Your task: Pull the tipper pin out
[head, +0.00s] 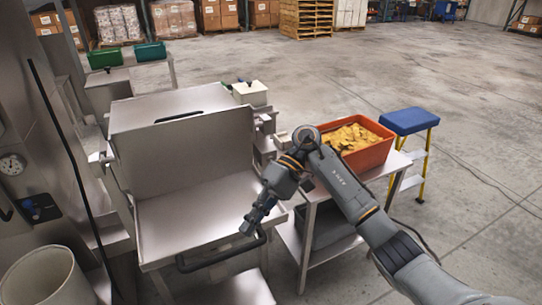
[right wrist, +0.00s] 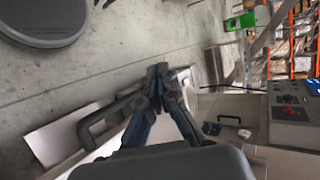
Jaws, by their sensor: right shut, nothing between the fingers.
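A steel tipper (head: 190,225) with an upright back panel and a flat pan stands left of centre in the head view. A black bar handle (head: 215,260) runs along its front edge. My right gripper (head: 246,228) is over the pan's front right corner, close to the handle, fingers pointing down. In the right wrist view its fingertips (right wrist: 158,72) are together and empty, beside the black handle (right wrist: 100,122). I cannot make out the tipper pin for certain in either view. My left gripper is not in view.
An orange crate (head: 376,157) of yellow pieces stands on a steel table right of the tipper. A blue-topped step stool (head: 409,121) is beyond it. A pale bin (head: 45,278) stands at lower left. Open concrete floor lies to the right and back.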

